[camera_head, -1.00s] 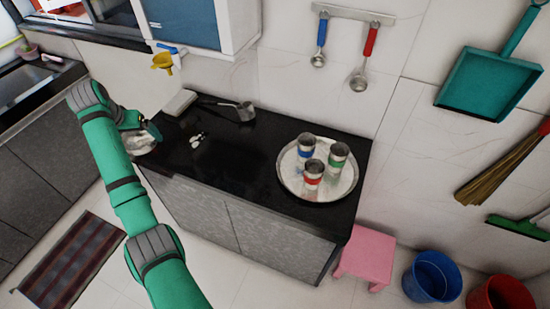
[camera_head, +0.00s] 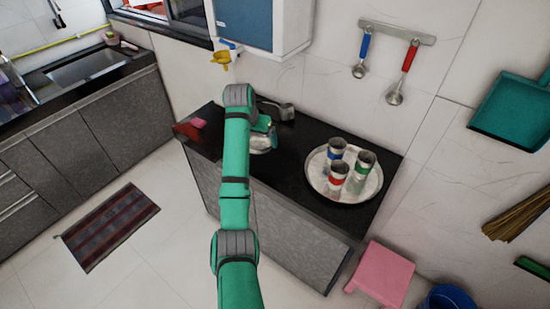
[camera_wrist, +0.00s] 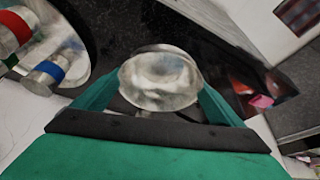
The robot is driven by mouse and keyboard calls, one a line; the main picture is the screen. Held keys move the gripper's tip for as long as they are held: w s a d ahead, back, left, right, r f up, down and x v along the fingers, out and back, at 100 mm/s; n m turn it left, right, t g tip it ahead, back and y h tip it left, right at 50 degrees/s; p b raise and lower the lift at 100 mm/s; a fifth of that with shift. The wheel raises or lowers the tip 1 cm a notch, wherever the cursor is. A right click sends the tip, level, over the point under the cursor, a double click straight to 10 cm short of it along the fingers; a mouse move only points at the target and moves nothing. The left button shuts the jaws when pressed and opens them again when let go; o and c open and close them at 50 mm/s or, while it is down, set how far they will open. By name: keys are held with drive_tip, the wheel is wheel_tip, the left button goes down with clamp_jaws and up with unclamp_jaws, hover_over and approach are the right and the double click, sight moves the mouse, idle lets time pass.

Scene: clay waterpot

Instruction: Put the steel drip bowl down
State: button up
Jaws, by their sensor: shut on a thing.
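The steel drip bowl (camera_wrist: 160,80) is a round, shiny metal bowl between the two green fingers of my gripper (camera_wrist: 158,92) in the wrist view. My gripper is shut on it. In the head view the bowl (camera_head: 262,146) is partly hidden behind my wrist, and my gripper (camera_head: 264,130) is over the left half of the black counter (camera_head: 285,175). I cannot tell whether the bowl touches the counter top.
A round steel tray (camera_head: 318,183) with 3 banded steel tumblers (camera_head: 338,178) stands on the counter's right. A ladle (camera_head: 284,110) lies at the back. A pink item (camera_head: 198,123) is at the left end. A yellow funnel-like piece (camera_head: 221,57) hangs above. A pink stool (camera_head: 383,275) stands on the floor.

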drive_tip(key=d+f, duration=0.1)
drive_tip(key=f, duration=0.1)
drive_tip(key=d+f, duration=0.2)
drive_tip(key=s+d+f, duration=0.1)
drive_tip(key=d+f, duration=0.1)
drive_tip(key=shift+d, duration=0.25)
drive_tip(key=shift+d+f, duration=0.1)
drive_tip(key=shift+f, duration=1.55)
drive_tip(key=shift+f, duration=0.1)
drive_tip(key=o, duration=0.8)
drive_tip(key=v, duration=1.2)
drive_tip(key=shift+w, duration=0.15)
